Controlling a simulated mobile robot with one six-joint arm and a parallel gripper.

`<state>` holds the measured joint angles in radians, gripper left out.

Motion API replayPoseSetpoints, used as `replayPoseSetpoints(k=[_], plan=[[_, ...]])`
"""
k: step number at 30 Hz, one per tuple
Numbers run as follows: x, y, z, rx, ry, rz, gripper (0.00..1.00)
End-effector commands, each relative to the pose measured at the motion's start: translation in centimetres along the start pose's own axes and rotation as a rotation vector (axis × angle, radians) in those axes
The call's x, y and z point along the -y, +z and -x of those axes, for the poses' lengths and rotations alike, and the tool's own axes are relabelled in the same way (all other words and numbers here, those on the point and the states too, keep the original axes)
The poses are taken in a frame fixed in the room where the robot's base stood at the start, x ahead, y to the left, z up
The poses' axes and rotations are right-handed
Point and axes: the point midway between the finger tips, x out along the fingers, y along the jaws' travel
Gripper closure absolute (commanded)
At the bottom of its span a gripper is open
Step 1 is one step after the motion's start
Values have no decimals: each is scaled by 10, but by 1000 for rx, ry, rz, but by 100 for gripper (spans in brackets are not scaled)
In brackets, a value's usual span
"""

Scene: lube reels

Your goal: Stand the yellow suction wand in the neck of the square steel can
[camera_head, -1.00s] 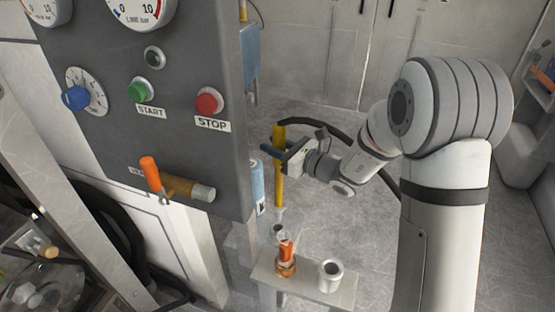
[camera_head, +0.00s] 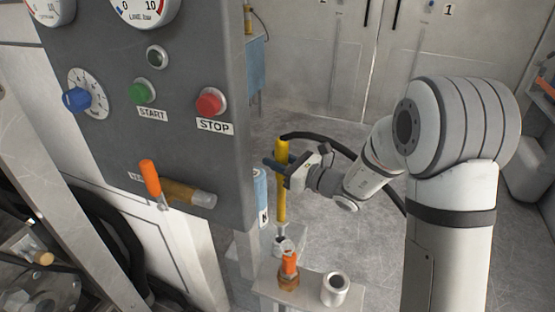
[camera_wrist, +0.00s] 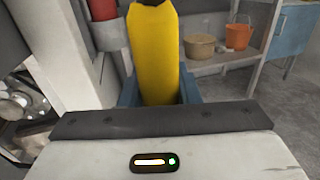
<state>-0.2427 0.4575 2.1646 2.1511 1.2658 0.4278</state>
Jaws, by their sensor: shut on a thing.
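The yellow suction wand (camera_head: 282,195) stands about upright, with a black hose curving from its top to the right. My gripper (camera_head: 281,172) is shut around its upper part. In the wrist view the wand (camera_wrist: 156,60) rises between the blue-grey fingers (camera_wrist: 158,93). The wand's dark lower tip is at the small round silver neck (camera_head: 284,246) of what looks like the steel can, behind the small shelf. The can's body is mostly hidden by the shelf and its fittings. I cannot tell whether the tip is inside the neck or just above it.
The small shelf (camera_head: 312,296) in front holds an orange-topped brass fitting (camera_head: 289,272) and a silver cup (camera_head: 335,288). The grey control panel (camera_head: 190,60) and a blue cylinder (camera_head: 260,190) are close on the left. In the wrist view, buckets (camera_wrist: 238,36) stand behind.

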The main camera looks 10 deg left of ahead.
Motion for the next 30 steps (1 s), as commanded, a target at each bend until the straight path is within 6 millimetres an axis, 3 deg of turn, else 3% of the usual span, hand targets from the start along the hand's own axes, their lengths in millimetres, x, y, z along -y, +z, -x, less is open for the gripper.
replayPoseSetpoints(k=[30], plan=[[0, -74, -1, 1, 1, 1, 100]])
